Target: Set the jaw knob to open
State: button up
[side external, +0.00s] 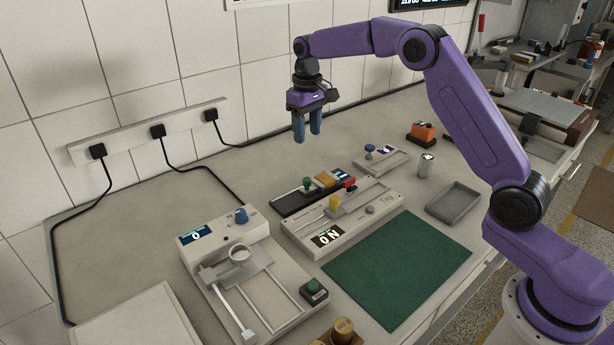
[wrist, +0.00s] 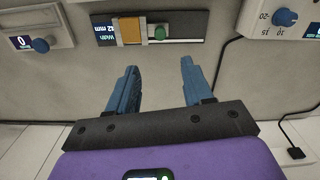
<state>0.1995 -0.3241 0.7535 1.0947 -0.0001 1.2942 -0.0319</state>
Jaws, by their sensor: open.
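My gripper (side external: 307,138) hangs high above the back of the bench, near the wall, with its blue fingers pointing down. It is open and empty; the wrist view shows a wide gap between the fingers (wrist: 158,66). No label naming a jaw knob is readable. Knobs in sight are a green knob (side external: 307,184) on a dark slide unit (side external: 287,203), a blue knob (side external: 241,215) on the left machine (side external: 197,252), and a blue knob (side external: 370,149) on a small grey unit (side external: 392,163). My gripper touches none of them.
A green mat (side external: 398,268) lies bare in front. A grey tray (side external: 453,202) and an orange block (side external: 423,130) stand right. Black cables run along the wall.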

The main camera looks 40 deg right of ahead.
aim_at(307, 179)
notch_tip(307, 179, down, 15)
jog(key=shift+r, duration=0.2)
dwell(0.3)
grip_shut()
jog(key=shift+a, duration=0.15)
